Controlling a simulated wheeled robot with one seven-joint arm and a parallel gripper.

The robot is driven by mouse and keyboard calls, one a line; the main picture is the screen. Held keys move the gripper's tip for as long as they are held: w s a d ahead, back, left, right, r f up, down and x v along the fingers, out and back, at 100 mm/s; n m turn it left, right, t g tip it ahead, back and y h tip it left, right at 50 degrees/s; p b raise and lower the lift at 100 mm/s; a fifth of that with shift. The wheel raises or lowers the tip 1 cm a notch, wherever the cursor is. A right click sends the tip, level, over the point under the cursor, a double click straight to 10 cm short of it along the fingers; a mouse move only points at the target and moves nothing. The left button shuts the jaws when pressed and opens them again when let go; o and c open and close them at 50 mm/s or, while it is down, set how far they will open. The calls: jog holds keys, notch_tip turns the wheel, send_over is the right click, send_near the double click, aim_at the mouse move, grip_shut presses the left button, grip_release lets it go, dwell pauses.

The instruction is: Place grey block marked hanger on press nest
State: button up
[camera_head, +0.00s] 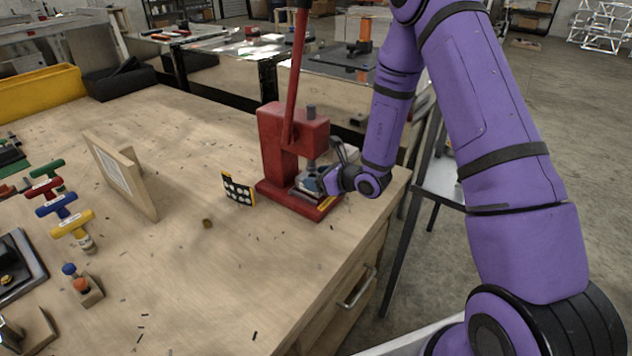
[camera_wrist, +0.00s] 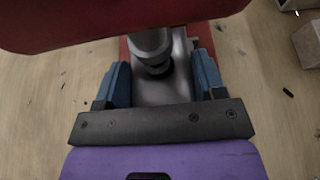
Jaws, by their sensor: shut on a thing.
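My gripper (camera_wrist: 162,84) has its two blue fingers shut on a grey block (camera_wrist: 166,93), seen from above in the wrist view. No marking can be read on it. The red arbor press (camera_head: 278,130) stands near the right edge of the bench. My gripper (camera_head: 316,184) reaches in from the right, low over the press base (camera_head: 290,202). The silver ram (camera_wrist: 150,44) with a dark tip is directly over the block in the wrist view. The press nest is hidden under the block and fingers. I cannot tell whether the block touches it.
The red press head (camera_wrist: 110,22) hangs close above the fingers. A dark card with white dots (camera_head: 238,189) stands left of the press. A wooden frame (camera_head: 122,176) and T-handled tools (camera_head: 58,205) are further left. The front middle of the bench (camera_head: 200,285) is mostly clear.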

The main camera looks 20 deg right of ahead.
jog(key=shift+w+a, duration=0.25)
jog(key=shift+w, duration=0.05)
jog(key=shift+f, duration=0.7)
jog(key=shift+f, duration=0.15)
jog(key=o, duration=1.2)
